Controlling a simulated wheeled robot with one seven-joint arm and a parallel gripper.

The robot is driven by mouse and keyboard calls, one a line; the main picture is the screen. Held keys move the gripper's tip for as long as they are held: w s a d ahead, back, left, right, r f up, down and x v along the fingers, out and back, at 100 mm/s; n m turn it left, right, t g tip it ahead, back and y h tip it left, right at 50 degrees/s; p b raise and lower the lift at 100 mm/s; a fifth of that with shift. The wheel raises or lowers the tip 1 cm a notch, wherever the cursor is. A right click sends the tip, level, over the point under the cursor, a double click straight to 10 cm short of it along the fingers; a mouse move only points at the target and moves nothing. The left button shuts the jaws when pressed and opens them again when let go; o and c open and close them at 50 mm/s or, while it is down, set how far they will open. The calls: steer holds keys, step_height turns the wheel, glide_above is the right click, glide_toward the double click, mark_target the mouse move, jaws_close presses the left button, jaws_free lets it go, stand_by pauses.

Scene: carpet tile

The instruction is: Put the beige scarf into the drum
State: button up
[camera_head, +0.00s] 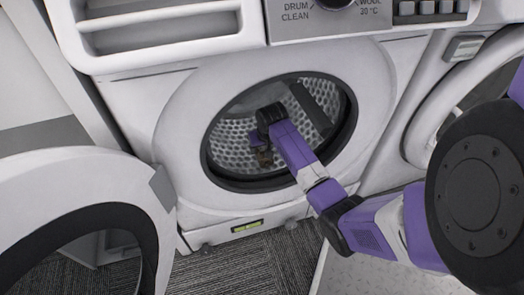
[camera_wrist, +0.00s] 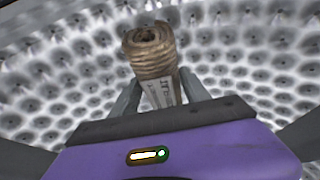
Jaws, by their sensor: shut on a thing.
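The beige scarf (camera_wrist: 150,55) is a rolled bundle with a pale printed label, held between the two fingers of my gripper (camera_wrist: 155,95) in the wrist view. In the head view my gripper (camera_head: 262,148) reaches through the round opening into the drum (camera_head: 233,140), and the scarf (camera_head: 264,158) shows small and dark below it. The drum's dimpled metal wall fills the background of the wrist view (camera_wrist: 60,70). I cannot tell whether the scarf touches the drum wall. My gripper is shut on the scarf.
The washer's round door (camera_head: 95,190) stands open at the left. A dark rubber rim (camera_head: 211,165) rings the opening around my arm. A control panel (camera_head: 345,22) is above, and a second machine (camera_head: 420,120) stands at the right. Carpet (camera_head: 265,268) shows below.

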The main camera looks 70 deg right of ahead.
steer(key=shift+f, duration=0.1)
steer(key=o, duration=1.6)
steer(key=p+v, duration=0.6)
steer(key=v, duration=0.6)
steer(key=shift+p, duration=0.3)
steer(key=shift+s, duration=0.1)
